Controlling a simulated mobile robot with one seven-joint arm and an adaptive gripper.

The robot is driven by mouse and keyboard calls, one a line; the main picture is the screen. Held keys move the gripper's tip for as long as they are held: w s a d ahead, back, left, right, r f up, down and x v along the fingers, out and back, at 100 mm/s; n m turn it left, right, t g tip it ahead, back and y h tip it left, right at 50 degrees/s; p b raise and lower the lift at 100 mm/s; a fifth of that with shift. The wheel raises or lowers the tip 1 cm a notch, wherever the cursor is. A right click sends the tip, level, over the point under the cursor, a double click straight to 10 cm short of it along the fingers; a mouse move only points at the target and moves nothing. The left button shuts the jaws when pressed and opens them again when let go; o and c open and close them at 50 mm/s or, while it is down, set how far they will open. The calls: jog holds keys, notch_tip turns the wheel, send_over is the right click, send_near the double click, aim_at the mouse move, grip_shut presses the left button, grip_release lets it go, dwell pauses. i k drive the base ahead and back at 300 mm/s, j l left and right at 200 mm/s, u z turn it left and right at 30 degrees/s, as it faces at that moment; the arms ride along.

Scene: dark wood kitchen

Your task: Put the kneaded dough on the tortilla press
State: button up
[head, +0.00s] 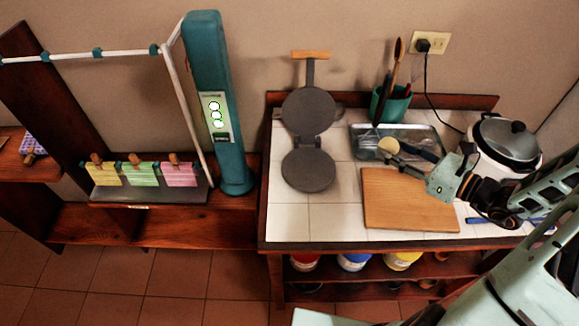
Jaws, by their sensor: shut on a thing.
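The tortilla press (308,171) stands open on the tiled counter. Its two round grey plates show, and its wooden handle (310,54) points to the back. My gripper (396,156) reaches in from the right, above the counter between the wooden board and the metal tray. It is shut on the dough (388,146), a small pale beige ball at the fingertips. The gripper is to the right of the press and apart from it. The fingers are small in the picture, and part of the dough's edge blends with them.
A wooden board (405,205) lies bare at the counter's front. Behind it are a metal tray (424,133) and a green utensil cup (392,106). A white cooker (503,145) stands at right. Bare tiles (335,222) lie between press and board.

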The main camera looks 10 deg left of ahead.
aim_at(309, 166)
jog(key=j+u, duration=0.45)
jog(key=i+j+u, duration=0.15)
jog(key=j+u, duration=0.3)
